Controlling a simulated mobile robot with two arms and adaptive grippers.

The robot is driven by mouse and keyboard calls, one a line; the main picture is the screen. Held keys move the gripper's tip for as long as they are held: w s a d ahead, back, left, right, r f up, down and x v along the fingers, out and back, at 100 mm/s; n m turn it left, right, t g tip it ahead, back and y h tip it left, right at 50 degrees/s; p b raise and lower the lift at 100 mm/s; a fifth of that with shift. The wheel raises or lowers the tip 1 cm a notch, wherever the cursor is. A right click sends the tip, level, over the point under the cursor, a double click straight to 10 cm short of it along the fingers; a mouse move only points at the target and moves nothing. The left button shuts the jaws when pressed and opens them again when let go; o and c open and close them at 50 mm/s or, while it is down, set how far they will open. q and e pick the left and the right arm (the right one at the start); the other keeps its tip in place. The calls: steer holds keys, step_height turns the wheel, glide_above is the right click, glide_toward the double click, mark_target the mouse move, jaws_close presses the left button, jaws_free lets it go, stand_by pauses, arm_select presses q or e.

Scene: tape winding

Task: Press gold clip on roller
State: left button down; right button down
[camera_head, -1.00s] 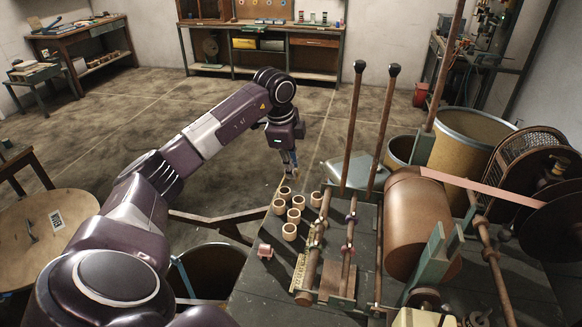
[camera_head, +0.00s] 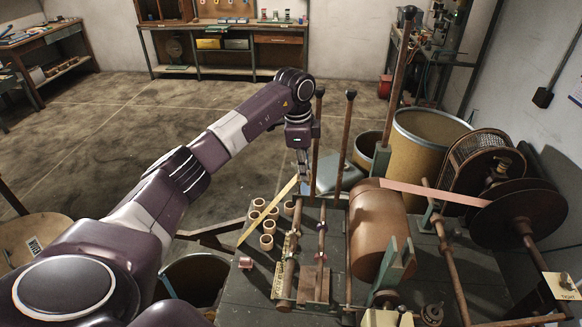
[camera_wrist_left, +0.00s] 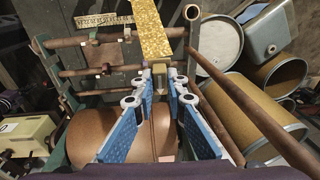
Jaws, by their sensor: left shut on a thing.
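My left gripper (camera_head: 303,180) is shut on a long, flat gold clip (camera_head: 268,213). The gold strip slants down to the left from the gripper, above the small tan rings. In the left wrist view, the gold clip (camera_wrist_left: 150,28) runs up and away from between the blue fingers (camera_wrist_left: 160,85), crossing over thin brown rods. The large brown roller (camera_head: 378,237) lies to the right of the gripper in the head view. It also shows behind the fingers in the left wrist view (camera_wrist_left: 84,137). The clip appears apart from this roller. My right gripper is out of view.
Upright rods (camera_head: 345,130) stand close right of the gripper. A pink tape (camera_head: 430,190) runs from the roller to a dark reel (camera_head: 520,225). Several tan rings (camera_head: 267,242) sit on the dark bench (camera_head: 245,300). A large drum (camera_head: 425,150) stands behind.

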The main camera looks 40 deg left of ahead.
arm_select(q)
steer(key=w+d+r, duration=0.4)
steer(key=d+r, duration=0.1)
steer(key=d, duration=0.2)
steer(key=shift+w+d+r+g, duration=0.2)
steer(key=shift+w+d+g, duration=0.1)
steer(key=shift+g, duration=0.1)
steer(key=shift+a, duration=0.15)
